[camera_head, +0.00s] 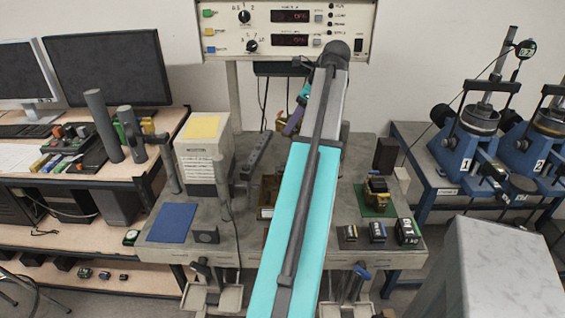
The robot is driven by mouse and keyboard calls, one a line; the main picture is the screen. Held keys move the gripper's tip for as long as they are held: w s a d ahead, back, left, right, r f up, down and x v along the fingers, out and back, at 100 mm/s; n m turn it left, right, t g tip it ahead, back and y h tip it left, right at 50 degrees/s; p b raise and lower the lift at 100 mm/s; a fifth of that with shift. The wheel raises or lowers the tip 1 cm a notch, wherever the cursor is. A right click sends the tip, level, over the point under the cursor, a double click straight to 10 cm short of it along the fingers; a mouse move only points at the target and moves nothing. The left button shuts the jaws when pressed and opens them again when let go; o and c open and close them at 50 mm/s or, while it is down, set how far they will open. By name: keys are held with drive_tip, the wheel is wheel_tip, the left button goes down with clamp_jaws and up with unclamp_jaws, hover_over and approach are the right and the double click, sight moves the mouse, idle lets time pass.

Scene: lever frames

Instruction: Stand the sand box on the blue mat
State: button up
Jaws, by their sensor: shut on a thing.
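The blue mat (172,222) lies flat and bare on the left front part of the grey bench. My gripper (288,124) is up behind the turquoise arm, above the back of the bench, and is partly hidden by the arm. It is shut on a small tan-gold thing (281,123), which I take to be the sand box; only a bit of it shows, and its tilt is hard to tell. It is well right of the mat and apart from it.
A pale cabinet with a yellow top (201,128) stands behind the blue mat, and a small dark block (205,235) is beside it. A wooden tray (265,212) is mid-bench. A green mat (366,209), a dark brown box (385,155) and several small blocks are at right.

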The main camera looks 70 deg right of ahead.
wheel_tip(320, 180, down, 13)
drive_tip(key=shift+r+p, duration=0.15)
drive_tip(key=shift+p, duration=0.8)
drive_tip(key=shift+w+r+p, duration=0.15)
drive_tip(key=shift+w+p, duration=0.6)
drive_tip(key=shift+w, duration=1.25)
drive_tip(key=shift+f, duration=0.75)
drive_tip(key=shift+a+f+p, duration=0.1)
drive_tip(key=shift+f+p, duration=0.2)
drive_tip(key=shift+f, duration=0.15)
drive_tip(key=shift+s+f, duration=0.15)
drive_tip(key=shift+f, duration=0.15)
drive_tip(key=c, duration=0.4)
drive_tip(key=o, duration=1.7)
drive_tip(key=shift+f, duration=0.1)
drive_tip(key=shift+r, duration=0.3)
